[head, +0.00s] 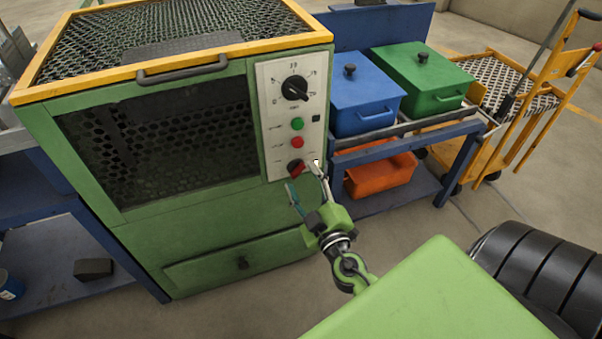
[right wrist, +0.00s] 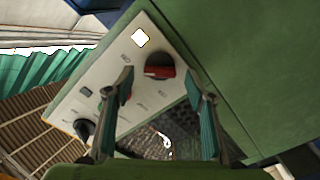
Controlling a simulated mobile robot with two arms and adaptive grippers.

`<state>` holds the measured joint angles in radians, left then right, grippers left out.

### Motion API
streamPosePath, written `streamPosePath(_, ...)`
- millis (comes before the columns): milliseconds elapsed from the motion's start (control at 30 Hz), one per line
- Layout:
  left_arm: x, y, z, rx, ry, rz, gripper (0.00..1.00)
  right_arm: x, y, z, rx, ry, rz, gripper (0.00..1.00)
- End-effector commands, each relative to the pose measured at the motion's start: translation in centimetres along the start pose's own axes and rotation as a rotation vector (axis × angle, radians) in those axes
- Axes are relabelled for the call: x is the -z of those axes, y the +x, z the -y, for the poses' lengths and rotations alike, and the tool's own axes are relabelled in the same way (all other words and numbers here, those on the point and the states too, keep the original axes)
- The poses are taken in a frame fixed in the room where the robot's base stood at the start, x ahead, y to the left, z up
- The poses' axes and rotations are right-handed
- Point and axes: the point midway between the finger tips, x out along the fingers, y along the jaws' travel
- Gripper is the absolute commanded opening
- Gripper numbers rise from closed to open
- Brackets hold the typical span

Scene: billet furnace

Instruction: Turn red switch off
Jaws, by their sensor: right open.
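The red switch (head: 296,168) is a rotary knob, red and dark, low on the pale control panel (head: 268,110) of the green furnace. It also shows in the right wrist view (right wrist: 160,72), with its red part toward the lower side. My right gripper (head: 306,179) is open in front of the lower panel. In the right wrist view its two teal-padded fingers (right wrist: 160,88) stand on either side of the switch, with nothing held between them. Whether either finger touches the switch I cannot tell. My left gripper is not in view.
Above the switch are a red button (head: 297,142), a green button (head: 297,124) and a black dial (head: 295,88). A blue bin (head: 362,100) and a green bin (head: 425,75) stand on a blue table to the right. An orange bin (head: 380,177) sits below.

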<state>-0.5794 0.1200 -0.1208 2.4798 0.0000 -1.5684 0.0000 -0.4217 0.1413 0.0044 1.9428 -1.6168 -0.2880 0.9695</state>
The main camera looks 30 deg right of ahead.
Motion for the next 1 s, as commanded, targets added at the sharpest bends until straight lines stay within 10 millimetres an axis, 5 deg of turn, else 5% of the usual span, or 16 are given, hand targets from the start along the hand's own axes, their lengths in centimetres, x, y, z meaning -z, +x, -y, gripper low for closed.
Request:
streamPosePath(500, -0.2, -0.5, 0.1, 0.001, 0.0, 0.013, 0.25, 0.0, 1.7, 0.0, 0.0, 0.001, 0.0, 0.5)
streamPosePath(667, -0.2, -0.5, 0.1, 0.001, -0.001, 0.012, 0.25, 0.0, 1.7, 0.0, 0.0, 0.001, 0.0, 0.12)
streamPosePath(1000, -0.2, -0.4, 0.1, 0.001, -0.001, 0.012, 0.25, 0.0, 1.7, 0.0, 0.001, -0.026, -0.001, 0.12)
